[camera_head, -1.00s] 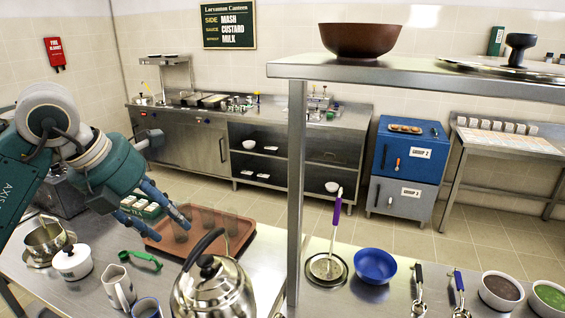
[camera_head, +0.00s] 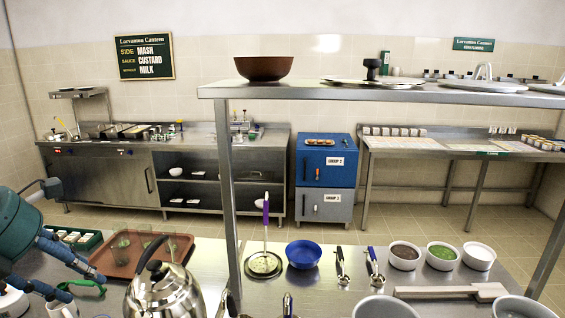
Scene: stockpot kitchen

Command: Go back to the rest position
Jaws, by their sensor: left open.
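My left gripper (camera_head: 84,284) shows at the lower left of the head view. It is open and empty, its two blue fingers pointing right and down. The tool is partly hidden by the fingers. I cannot tell the exact gap between them. My right gripper is not in view.
A steel kettle (camera_head: 165,295) stands right of the gripper, before the tray with its glasses. A shelf post (camera_head: 228,190) rises beyond it. A blue bowl (camera_head: 303,254), ladles and filled bowls stand farther right. A white mug (camera_head: 62,310) is below the fingers.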

